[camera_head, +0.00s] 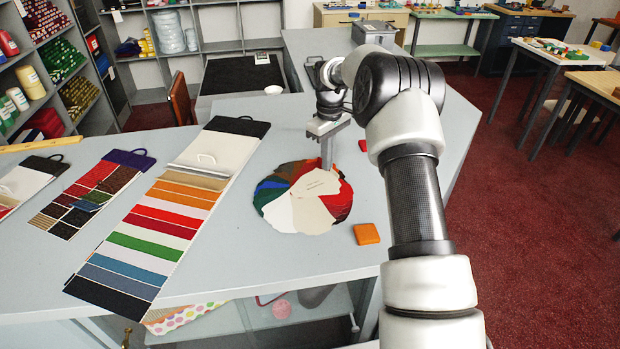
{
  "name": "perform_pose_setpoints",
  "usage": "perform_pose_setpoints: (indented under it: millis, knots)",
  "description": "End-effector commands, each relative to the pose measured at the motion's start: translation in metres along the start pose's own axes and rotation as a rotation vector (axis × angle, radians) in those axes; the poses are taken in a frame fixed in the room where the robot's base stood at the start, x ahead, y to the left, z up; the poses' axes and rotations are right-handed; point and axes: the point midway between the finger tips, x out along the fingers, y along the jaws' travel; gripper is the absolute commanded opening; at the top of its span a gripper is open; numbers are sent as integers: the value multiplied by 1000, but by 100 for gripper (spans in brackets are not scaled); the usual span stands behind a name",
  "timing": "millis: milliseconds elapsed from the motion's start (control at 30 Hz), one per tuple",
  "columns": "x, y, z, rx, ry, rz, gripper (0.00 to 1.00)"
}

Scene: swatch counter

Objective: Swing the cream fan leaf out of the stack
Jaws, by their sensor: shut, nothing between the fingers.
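A round fan of swatch leaves (272,196) lies on the grey counter. Blue, green, brown and red leaves show around its left, upper and right edges. Pale leaves cover its middle and lower part. A cream leaf (315,184) with small dark print lies on top near the middle, and more pale leaves spread below it. I cannot tell for certain where one pale leaf ends and another begins. My gripper (327,167) points down at the upper right edge of the fan. It is shut and empty. I cannot tell whether its tips touch a leaf.
An orange block (366,234) sits on the counter (300,262) right of the fan. A long striped swatch board (160,225) lies to the left, with a darker sample board (92,190) beyond it. Bare counter lies below the fan. My arm covers the right side.

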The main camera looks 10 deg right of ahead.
Motion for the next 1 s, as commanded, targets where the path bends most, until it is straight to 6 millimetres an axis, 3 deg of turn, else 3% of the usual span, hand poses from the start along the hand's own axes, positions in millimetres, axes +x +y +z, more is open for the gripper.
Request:
perform_pose_setpoints:
  millis: [300,667,1000]
  knots:
    - [0,-1,20,166,0,1,0]
    - [0,-2,22,189,-1,0,0]
    - [1,-8,41,361,-1,0,0]
